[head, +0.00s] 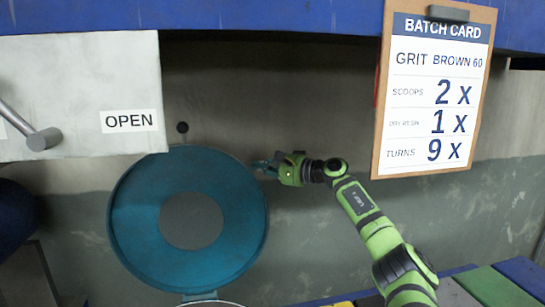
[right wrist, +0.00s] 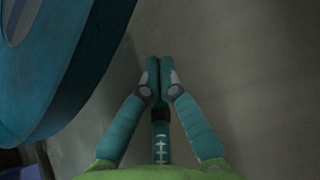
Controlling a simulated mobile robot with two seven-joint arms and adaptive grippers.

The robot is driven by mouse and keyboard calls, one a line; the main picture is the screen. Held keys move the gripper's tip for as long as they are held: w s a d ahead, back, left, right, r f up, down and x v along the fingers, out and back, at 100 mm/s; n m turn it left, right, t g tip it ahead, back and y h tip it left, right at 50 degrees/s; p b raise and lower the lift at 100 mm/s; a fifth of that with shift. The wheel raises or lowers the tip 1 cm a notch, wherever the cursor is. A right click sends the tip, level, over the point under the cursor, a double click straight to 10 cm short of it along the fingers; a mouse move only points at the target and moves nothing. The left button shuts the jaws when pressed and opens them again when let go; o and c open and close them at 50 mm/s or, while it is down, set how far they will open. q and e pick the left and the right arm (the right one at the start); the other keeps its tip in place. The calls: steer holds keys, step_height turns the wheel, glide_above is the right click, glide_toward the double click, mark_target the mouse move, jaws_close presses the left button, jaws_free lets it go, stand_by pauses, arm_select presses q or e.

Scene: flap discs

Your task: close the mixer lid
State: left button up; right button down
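The mixer lid (head: 130,225) is a round teal disc with a grey round patch in its middle, seen almost face-on in the head view. A small bracket (head: 200,297) shows at its lower edge, above a sliver of a pale rim at the picture's bottom; the lid appears raised. The rest of the mixer is out of view. My right gripper (head: 260,166) is just right of the lid's upper right edge, seemingly apart from it. In the right wrist view its fingertips (right wrist: 159,65) are together with nothing between them, and the teal lid (right wrist: 70,70) curves past on the left. My left gripper is out of view.
A grey panel (head: 80,80) with an OPEN label and a metal lever (head: 40,138) is at the upper left. A batch card (head: 433,90) hangs at the upper right. Blue and green slabs (head: 500,285) lie at the lower right.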

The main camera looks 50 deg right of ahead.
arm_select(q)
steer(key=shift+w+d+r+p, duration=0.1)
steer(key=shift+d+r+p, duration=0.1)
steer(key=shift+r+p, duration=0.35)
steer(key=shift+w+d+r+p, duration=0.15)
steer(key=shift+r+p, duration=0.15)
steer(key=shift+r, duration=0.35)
arm_select(e)
steer(key=shift+s+a+r, duration=0.1)
steer(key=shift+s+a, duration=0.3)
steer(key=shift+a, duration=0.3)
steer(key=shift+s+a+r, duration=0.1)
steer(key=shift+s+a, duration=0.25)
steer(key=shift+a, duration=0.35)
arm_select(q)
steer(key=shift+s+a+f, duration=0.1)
